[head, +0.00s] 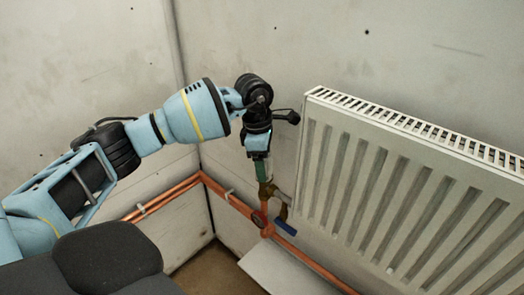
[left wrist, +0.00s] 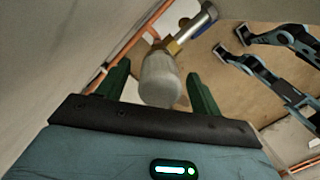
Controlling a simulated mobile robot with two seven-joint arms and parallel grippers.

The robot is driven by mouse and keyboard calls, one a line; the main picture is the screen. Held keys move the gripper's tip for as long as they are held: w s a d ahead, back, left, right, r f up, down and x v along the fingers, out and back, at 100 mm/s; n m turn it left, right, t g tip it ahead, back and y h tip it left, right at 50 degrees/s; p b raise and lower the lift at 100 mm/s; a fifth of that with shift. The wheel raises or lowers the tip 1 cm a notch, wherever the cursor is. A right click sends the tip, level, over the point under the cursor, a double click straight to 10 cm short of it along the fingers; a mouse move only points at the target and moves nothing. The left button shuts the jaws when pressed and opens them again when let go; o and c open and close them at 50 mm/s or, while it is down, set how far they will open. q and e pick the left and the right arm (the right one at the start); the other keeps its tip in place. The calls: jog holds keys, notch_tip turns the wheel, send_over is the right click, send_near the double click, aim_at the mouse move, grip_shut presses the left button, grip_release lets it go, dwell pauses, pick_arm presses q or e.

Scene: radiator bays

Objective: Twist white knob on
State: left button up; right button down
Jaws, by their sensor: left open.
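The white knob (left wrist: 160,80) is a smooth rounded cylinder on a brass fitting (left wrist: 172,47) in the left wrist view. It sits between the two green fingers of my left gripper (left wrist: 161,85), with visible gaps on both sides. In the head view my left gripper (head: 262,167) points down over the top of the brass valve (head: 266,189) at the radiator's left side. There the fingers mostly hide the knob. The gripper is open around the knob. My right gripper does not show in the head view.
The white radiator (head: 390,190) stands close on the right. Below the valve are copper pipes (head: 230,198), a blue lever (head: 285,226) and a red round part (head: 259,219). Grey walls (head: 90,60) meet in the corner behind my arm. A pale slab (head: 285,270) lies below the radiator.

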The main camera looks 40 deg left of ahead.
pick_arm(q)
jog(key=shift+f, duration=0.4)
jog(key=shift+c, duration=0.3)
jog(key=c, duration=1.1)
jog(key=shift+f, duration=0.2)
